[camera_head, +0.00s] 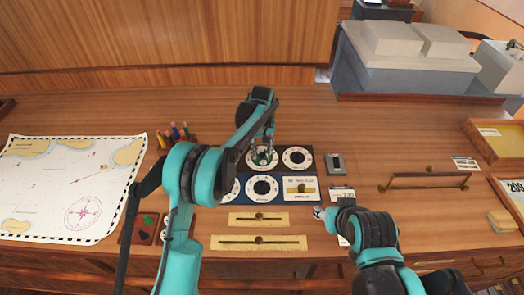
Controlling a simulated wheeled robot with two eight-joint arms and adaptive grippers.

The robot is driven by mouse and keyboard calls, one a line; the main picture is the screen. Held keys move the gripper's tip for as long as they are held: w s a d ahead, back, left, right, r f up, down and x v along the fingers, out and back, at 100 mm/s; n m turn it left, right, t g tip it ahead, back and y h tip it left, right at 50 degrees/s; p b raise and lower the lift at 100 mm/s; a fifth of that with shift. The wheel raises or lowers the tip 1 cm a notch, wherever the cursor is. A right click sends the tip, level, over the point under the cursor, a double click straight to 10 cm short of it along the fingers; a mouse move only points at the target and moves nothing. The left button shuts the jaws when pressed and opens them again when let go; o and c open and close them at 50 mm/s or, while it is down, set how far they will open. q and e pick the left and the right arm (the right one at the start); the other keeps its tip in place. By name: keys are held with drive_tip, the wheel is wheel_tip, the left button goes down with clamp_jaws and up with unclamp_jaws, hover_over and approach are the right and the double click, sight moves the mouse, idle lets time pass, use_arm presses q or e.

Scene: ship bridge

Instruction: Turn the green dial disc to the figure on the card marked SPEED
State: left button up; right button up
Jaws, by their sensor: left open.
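The green dial disc (262,159) sits in a white ring on a dark panel, left of a similar dial (297,157). My left gripper (264,150) is open, pointing down right over the green disc and hiding part of it; I cannot tell whether it touches. Small printed cards lie to the right, one (342,194) below a small grey box and one (466,163) further right. Their print is too small to read, so I cannot tell which is marked SPEED.
A blue panel (228,203) with another dial (262,188) lies in front. Two brass slider plates (258,243) are nearer me. A handle bar (430,181) stands at right.

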use_arm(q)
clamp_jaws()
drive_tip(key=shift+m, duration=0.3)
drive_tip(key=m, duration=0.3)
drive_tip(key=shift+m, duration=2)
unclamp_jaws()
